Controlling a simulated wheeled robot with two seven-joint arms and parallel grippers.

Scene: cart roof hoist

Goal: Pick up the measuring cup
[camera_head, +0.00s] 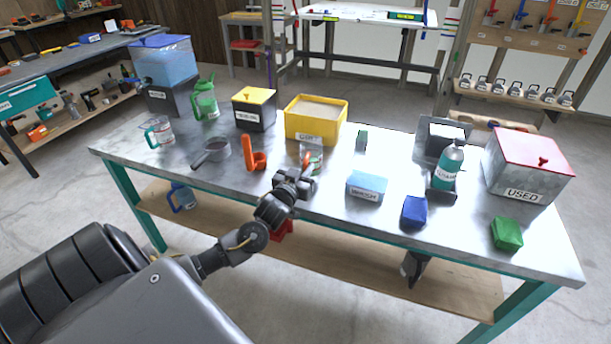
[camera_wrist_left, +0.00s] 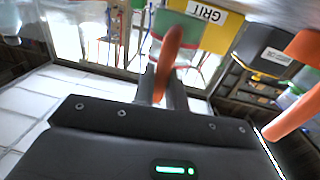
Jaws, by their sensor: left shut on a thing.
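The measuring cup (camera_head: 315,157) is a small clear cup with an orange handle, near the middle of the table in the head view. My left gripper (camera_head: 306,171) reaches in from the front and is shut on its orange handle. In the left wrist view the handle (camera_wrist_left: 168,58) stands between the two fingers, and the clear, green-tinted cup body (camera_wrist_left: 187,30) is just beyond it. Whether the cup's base touches the table cannot be told, as the gripper partly covers it. My right gripper is not seen.
A yellow GRIT bin (camera_head: 316,137) is behind the cup. A clear jug (camera_head: 159,132) stands at the table's left end.

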